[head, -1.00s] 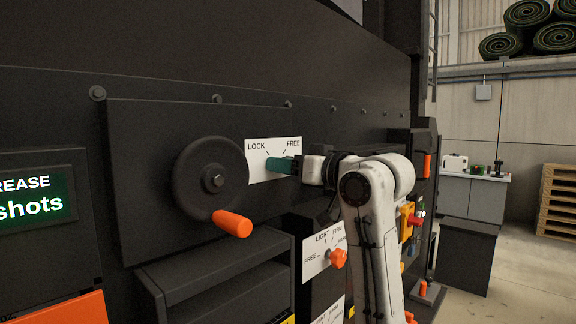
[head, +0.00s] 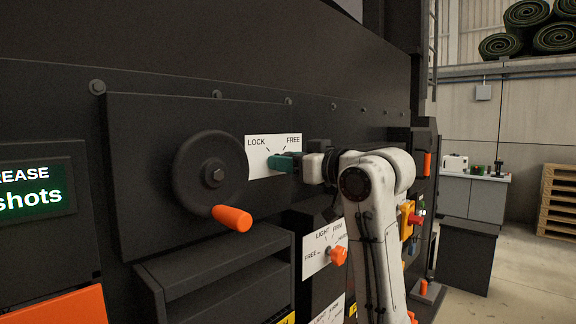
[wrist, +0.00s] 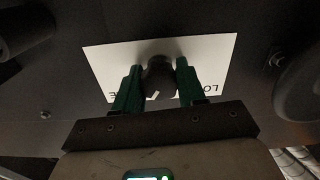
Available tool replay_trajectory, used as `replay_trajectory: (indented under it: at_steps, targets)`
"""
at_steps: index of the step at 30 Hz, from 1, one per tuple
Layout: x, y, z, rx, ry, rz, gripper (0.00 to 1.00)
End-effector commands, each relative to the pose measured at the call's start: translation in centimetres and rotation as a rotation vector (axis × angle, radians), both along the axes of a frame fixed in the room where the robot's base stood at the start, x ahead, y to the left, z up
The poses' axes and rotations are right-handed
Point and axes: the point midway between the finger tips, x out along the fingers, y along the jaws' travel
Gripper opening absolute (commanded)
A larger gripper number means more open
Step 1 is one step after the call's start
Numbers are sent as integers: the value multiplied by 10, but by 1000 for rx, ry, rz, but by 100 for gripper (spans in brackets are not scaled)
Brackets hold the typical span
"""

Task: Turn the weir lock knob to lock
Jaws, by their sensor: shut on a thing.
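The weir lock knob (wrist: 158,80) is dark and sits on a white plate (head: 260,158) marked LOCK on the left and FREE on the right. My gripper (head: 282,162) has green fingers that reach the plate below and between the two marks. In the wrist view, my gripper (wrist: 157,78) has one finger on each side of the knob and is shut on it. The plate looks upside down and slightly tilted there, with its lettering partly covered by the fingers. The fingers hide the knob in the head view, and I cannot tell which mark it points to.
A black handwheel (head: 212,174) with an orange handle (head: 232,217) is left of the plate. An orange selector knob (head: 338,256) on another white plate is below my wrist. A dark shelf (head: 215,265) juts out under the handwheel. Open floor lies at the right.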

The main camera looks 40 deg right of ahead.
Motion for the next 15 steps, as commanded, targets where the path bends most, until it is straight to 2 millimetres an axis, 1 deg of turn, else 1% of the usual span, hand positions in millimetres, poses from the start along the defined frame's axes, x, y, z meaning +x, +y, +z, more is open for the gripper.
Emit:
replay_trajectory:
  at_steps: [15]
  targets:
    - [-1,0,-3,-488,-18,-1,9]
